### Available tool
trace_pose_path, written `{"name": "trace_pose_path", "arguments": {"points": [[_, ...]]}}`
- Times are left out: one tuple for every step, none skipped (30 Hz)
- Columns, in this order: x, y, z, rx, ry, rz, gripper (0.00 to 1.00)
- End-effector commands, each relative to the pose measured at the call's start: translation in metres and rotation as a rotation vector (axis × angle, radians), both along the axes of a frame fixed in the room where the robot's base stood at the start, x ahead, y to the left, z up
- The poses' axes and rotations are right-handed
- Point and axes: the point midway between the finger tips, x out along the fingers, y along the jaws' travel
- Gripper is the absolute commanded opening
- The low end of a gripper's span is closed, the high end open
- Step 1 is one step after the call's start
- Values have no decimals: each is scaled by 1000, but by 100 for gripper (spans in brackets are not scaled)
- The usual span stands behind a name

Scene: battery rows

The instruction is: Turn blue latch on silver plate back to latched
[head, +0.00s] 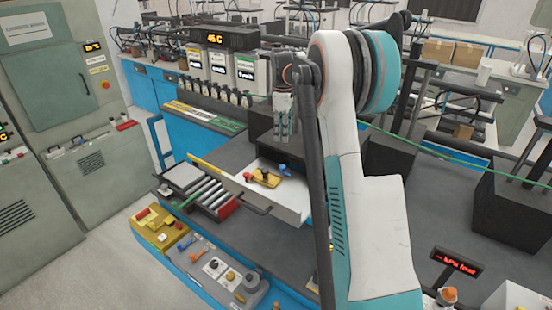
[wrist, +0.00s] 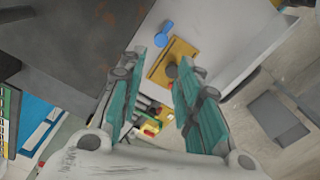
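A blue latch-like handle (head: 186,242) stands on a silver-grey plate (head: 180,258) on the low blue bench at the lower left. An orange handle (head: 196,257) is beside it. Whether the blue one is latched is too small to tell. My gripper (head: 284,138) points down above an open white drawer (head: 292,202), far from that plate. In the wrist view my gripper (wrist: 155,108) is open, with nothing between its two teal fingers. The drawer holds a yellow plate (head: 263,179) with a dark knob and a small blue piece (head: 285,169), which also shows in the wrist view (wrist: 164,33).
A yellow panel (head: 158,226) with small parts lies left of the silver plate, and knobs sit to its right. A roller tray (head: 200,193) stands between the bench and drawer. Grey cabinets (head: 84,150) stand at left. Floor (head: 120,275) is clear at lower left.

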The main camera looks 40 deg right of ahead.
Motion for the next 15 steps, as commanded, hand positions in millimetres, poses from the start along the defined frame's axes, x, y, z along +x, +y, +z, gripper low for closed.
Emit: {"name": "trace_pose_path", "arguments": {"points": [[0, 0, -3, 0, 0, 0, 31], [0, 0, -6, 0, 0, 0, 31], [0, 0, -10, 0, 0, 0, 31], [0, 0, -14, 0, 0, 0, 31], [0, 0, -19, 0, 0, 0, 31], [0, 0, -26, 0, 0, 0, 31], [0, 0, -31, 0, 0, 0, 31], [0, 0, -37, 0, 0, 0, 31], [0, 0, -45, 0, 0, 0, 31], [0, 0, -51, 0, 0, 0, 31], [0, 0, -57, 0, 0, 0, 31], [0, 0, -65, 0, 0, 0, 31], [0, 0, -71, 0, 0, 0, 31], [0, 0, -77, 0, 0, 0, 31], [0, 0, -84, 0, 0, 0, 31]]}}
